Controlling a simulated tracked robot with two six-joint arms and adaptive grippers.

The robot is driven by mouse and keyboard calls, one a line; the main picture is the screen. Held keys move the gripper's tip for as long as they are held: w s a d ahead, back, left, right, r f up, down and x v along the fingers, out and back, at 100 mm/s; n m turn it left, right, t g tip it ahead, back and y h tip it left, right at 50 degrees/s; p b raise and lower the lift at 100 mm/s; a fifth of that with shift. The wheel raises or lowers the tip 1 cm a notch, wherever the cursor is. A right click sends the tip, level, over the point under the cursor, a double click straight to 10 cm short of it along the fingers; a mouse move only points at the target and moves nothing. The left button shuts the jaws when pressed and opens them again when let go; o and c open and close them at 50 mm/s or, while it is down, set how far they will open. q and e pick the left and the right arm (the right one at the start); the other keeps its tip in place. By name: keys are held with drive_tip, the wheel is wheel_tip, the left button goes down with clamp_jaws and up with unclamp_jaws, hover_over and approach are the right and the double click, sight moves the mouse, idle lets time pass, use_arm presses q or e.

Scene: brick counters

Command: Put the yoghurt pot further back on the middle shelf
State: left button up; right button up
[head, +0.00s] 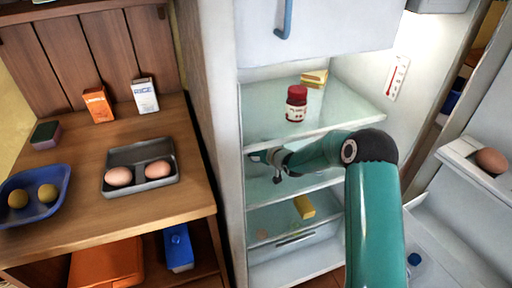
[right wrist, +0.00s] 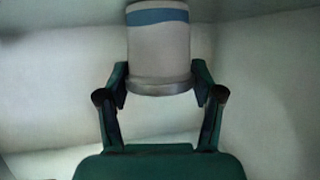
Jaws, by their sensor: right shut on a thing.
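The yoghurt pot (right wrist: 158,45), white with a blue band, is between the two fingers of my right gripper (right wrist: 160,82) in the right wrist view. The fingers are shut on its sides near its grey end. In the head view my right arm reaches into the open fridge, and the right gripper (head: 268,163) is at the left side, just above the middle shelf (head: 318,180). I cannot make out the pot clearly there. I cannot tell whether it touches the shelf. My left gripper is not in view.
A red-lidded jar (head: 296,104) and a yellow wedge (head: 314,78) stand on the shelf above. A yellow block (head: 304,207) lies below. The open fridge door holds an egg (head: 491,161). A wooden counter (head: 75,205) with a grey egg tray (head: 141,188) stands left.

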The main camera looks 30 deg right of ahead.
drive_tip(key=shift+f, duration=0.15)
drive_tip(key=o, duration=1.3)
drive_tip(key=shift+o, duration=0.2)
drive_tip(key=shift+r, duration=0.25)
drive_tip(key=v, duration=1.2)
drive_tip(key=shift+a, duration=0.1)
